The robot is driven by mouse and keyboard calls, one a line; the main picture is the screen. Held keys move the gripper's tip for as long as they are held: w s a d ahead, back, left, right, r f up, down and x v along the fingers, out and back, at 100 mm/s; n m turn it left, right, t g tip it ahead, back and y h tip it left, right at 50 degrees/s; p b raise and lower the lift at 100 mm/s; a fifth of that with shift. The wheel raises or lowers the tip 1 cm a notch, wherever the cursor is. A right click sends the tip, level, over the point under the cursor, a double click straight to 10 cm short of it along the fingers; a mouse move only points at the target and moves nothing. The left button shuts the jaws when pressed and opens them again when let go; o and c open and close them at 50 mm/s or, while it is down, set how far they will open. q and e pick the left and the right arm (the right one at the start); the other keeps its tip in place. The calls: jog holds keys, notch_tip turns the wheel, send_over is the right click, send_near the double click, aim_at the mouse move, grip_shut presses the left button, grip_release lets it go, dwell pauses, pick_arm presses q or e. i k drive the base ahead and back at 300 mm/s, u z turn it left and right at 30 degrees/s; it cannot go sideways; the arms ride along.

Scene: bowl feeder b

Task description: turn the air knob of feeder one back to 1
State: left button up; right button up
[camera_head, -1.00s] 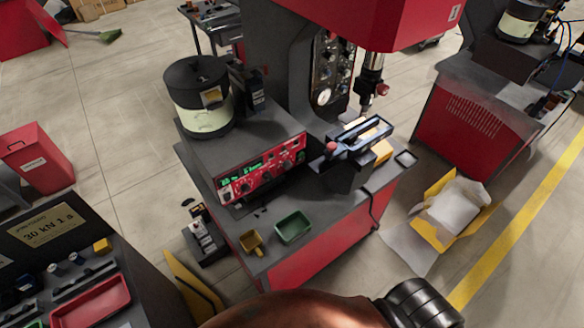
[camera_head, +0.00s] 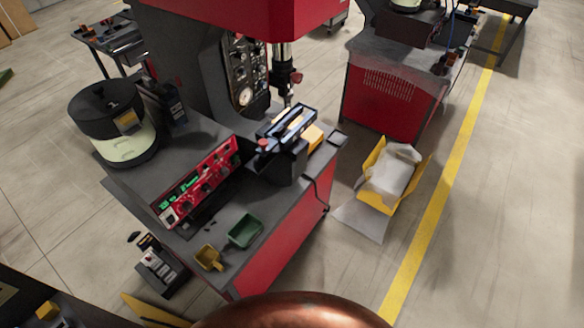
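The bowl feeder (camera_head: 118,122), a black and pale-green drum, stands on the left of the press bench. In front of it is a red control panel (camera_head: 198,181) with a green display and several dark knobs, too small to read. A press panel (camera_head: 241,72) with a round gauge and several knobs is on the column behind. I cannot tell which knob is the air knob of feeder one or where it points. A second feeder (camera_head: 408,3) is partly visible at the top right. Neither of my grippers shows.
A green tray (camera_head: 245,231) and a yellow scoop (camera_head: 208,257) lie near the bench's front corner. An open yellow carton (camera_head: 388,176) stands on the floor to the right. A copper-coloured rounded surface fills the bottom edge. Floor right of the yellow line is clear.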

aim_at(224, 172)
jog(key=z, duration=1.3)
jog(key=i, duration=3.1)
jog(key=u, duration=3.7)
jog(key=i, duration=0.45)
jog(key=z, duration=0.1)
